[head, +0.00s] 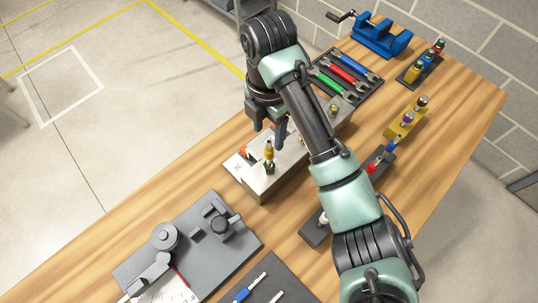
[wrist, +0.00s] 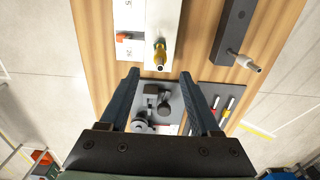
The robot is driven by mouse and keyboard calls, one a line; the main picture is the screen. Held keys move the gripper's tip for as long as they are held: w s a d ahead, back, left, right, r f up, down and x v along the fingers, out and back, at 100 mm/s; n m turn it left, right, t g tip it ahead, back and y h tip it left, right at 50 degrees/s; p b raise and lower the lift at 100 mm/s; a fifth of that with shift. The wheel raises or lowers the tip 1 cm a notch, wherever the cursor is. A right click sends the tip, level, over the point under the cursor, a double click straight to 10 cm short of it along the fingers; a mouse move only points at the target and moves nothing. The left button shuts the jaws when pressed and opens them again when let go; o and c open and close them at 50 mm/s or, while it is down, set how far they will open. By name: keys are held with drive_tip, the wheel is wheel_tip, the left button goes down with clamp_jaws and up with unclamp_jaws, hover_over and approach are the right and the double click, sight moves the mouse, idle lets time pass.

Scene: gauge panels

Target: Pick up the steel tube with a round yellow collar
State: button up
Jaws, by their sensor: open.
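A steel tube with a yellow collar (head: 269,150) stands upright at the near end of a pale metal block (head: 262,186). In the wrist view the same tube (wrist: 160,54) shows its yellow collar and steel tip just ahead of the fingertips, roughly midway between them. The collar's exact shape is too small to tell. My gripper (head: 269,131) is open above and close to the tube, with nothing between its fingers. In the wrist view my gripper (wrist: 159,75) shows both dark fingers spread wide. My arm hides part of the block.
A grey fixture with knobs (head: 190,245) lies nearer on the bench. A yellow block with tubes (head: 407,118), a dark rack (head: 420,66) holding another yellow-collared piece, a wrench tray (head: 345,75) and a blue vise (head: 381,37) are farther off. Bare wood lies left of the block.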

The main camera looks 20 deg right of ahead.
sight(268, 142)
wheel_tip(268, 142, down, 4)
drive_tip(key=shift+r+b, duration=0.1)
drive_tip(key=shift+b, duration=0.75)
drive_tip(key=shift+d+f, duration=0.1)
drive_tip(key=shift+f, duration=2.2)
clamp_jaws()
